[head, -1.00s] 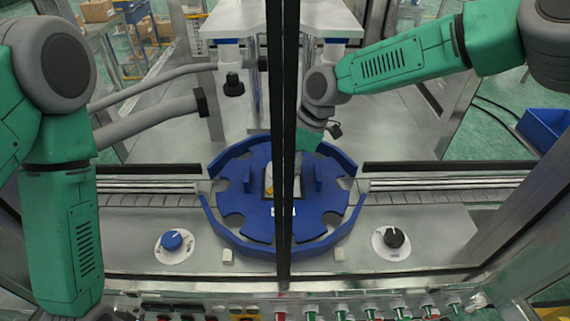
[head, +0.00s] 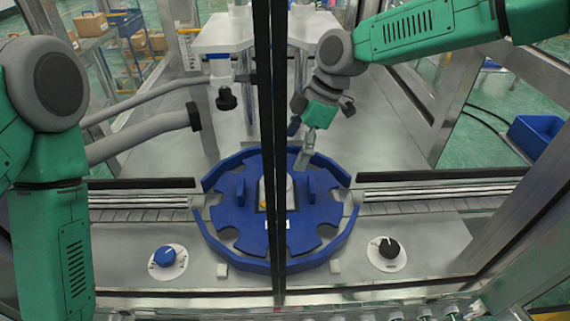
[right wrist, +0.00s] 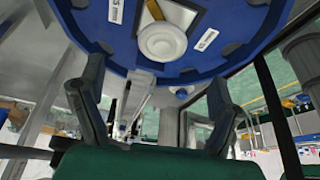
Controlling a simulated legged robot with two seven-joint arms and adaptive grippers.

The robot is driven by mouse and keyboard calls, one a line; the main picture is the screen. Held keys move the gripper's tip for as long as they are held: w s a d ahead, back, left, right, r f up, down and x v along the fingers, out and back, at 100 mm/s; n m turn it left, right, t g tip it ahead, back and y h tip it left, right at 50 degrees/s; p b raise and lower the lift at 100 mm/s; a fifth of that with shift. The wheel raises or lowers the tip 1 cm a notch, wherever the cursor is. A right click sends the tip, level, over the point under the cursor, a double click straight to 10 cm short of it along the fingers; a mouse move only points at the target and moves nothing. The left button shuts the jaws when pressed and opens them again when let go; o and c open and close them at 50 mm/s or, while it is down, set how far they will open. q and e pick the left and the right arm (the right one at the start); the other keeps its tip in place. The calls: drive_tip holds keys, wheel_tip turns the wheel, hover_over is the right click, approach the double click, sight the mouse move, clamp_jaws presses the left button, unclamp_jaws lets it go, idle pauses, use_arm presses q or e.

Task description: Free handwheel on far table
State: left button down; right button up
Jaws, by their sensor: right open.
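The wheel-like thing here is a blue notched disc (head: 236,217) inside a blue ring guide, in the middle of the head view. A pale, yellowish piece (head: 263,191) stands at its centre, partly hidden by the dark door post. I cannot tell for sure that this disc is the handwheel. My right gripper (head: 303,161) is at the disc's far right side, pointing down. In the right wrist view its two fingers (right wrist: 156,100) are spread with nothing between them. The disc (right wrist: 195,62) and its round white centre (right wrist: 162,41) fill the top there. My left gripper is out of view.
A dark vertical post (head: 275,130) crosses in front of the disc. A blue knob (head: 165,256) and a black knob (head: 389,248) sit on the front panel. A black knob on a stem (head: 226,98) hangs behind left. A blue bin (head: 537,132) is far right.

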drive_tip(key=v, duration=0.3)
drive_tip(key=shift+d, duration=0.1)
idle(0.3)
